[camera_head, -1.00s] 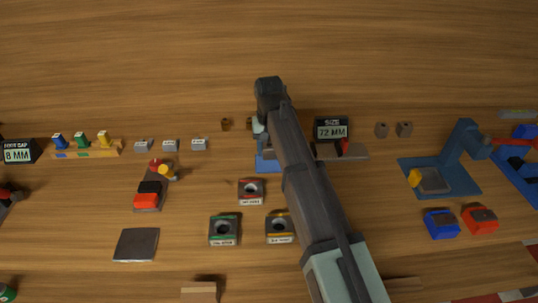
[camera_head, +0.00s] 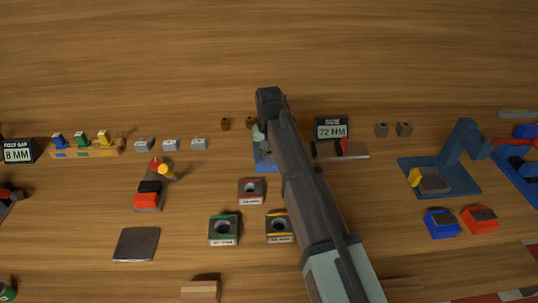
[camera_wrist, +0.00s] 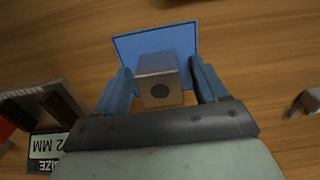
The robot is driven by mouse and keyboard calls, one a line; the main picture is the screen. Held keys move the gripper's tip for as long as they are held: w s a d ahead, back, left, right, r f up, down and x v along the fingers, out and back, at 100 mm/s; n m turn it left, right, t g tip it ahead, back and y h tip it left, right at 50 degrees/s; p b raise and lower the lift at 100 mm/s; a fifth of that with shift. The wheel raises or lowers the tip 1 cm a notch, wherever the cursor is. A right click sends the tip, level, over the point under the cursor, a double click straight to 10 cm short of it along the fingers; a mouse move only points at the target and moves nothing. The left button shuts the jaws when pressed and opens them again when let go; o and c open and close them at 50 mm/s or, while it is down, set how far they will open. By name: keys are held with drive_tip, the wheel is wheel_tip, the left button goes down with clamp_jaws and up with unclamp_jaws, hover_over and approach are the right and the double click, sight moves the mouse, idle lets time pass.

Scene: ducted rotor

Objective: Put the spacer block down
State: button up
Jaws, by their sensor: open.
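The spacer block, a grey metal block with a dark round spot (camera_wrist: 160,90), is between my gripper's blue fingers in the wrist view. It is over a blue pad (camera_wrist: 125,46) and appears to rest on it, though its underside is hidden. My gripper (camera_wrist: 161,78) is open, with one finger on each side of the block. The small gaps beside the block are hard to judge. In the head view my gripper (camera_head: 261,142) is low over the blue pad (camera_head: 265,163); my arm hides most of this area and the block cannot be made out.
A black display reading 72 MM (camera_head: 331,129) stands just right of my arm. Three square blocks with round holes, one of them red-marked (camera_head: 251,191), lie in front of the pad. A blue fixture (camera_head: 440,180) stands at right. The back of the table is clear.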

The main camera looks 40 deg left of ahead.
sight(269, 152)
wheel_tip(269, 152, up, 12)
drive_tip(key=shift+r, duration=0.2)
idle(0.6)
idle(0.4)
